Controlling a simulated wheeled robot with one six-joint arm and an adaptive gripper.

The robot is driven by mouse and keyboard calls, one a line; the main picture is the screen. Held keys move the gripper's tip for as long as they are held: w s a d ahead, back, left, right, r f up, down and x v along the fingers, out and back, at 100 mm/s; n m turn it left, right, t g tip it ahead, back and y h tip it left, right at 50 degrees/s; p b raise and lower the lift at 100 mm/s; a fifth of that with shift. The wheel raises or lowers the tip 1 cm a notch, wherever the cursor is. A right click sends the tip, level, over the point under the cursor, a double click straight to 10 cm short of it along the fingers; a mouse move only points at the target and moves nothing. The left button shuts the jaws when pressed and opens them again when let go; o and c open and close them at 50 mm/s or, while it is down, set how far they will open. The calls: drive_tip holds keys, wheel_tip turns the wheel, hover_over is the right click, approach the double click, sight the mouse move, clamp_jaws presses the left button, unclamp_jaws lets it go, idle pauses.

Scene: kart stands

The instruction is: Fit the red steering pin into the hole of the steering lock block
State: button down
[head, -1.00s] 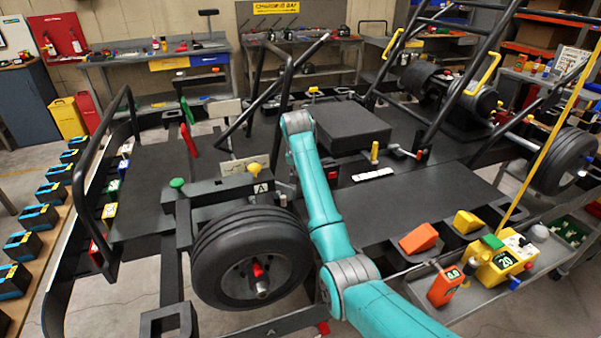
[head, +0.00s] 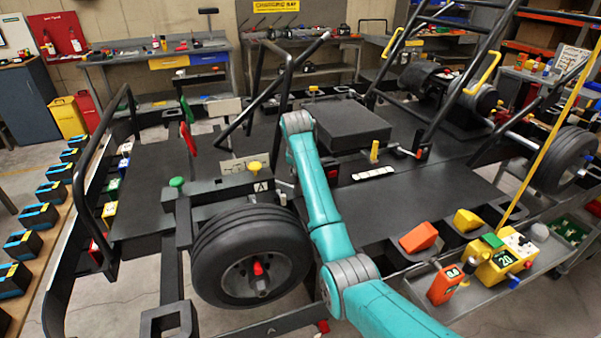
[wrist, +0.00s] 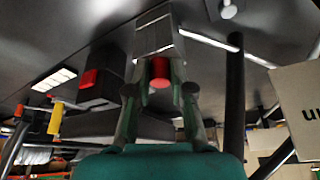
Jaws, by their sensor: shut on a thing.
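My gripper (wrist: 158,84) shows at the centre of the wrist view, its two fingers closed around the red steering pin (wrist: 160,71). The red round end of the pin faces the wrist camera. A grey, box-shaped piece (wrist: 157,36) lies just beyond the pin and looks like the steering lock block. The pin overlaps it in the picture, so I cannot tell whether they touch, and no hole is visible. In the head view my teal arm reaches in from the lower right, and my gripper and the pin are hidden behind it.
A dark tube (wrist: 235,95) stands close to the right of my fingers.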

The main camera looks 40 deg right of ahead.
drive_tip(key=c, duration=0.9)
unclamp_jaws()
drive_tip(key=shift+f, duration=0.1)
drive_tip(key=shift+c, duration=0.2)
drive_tip(key=v, duration=1.2)
drive_tip(key=shift+d, duration=0.1)
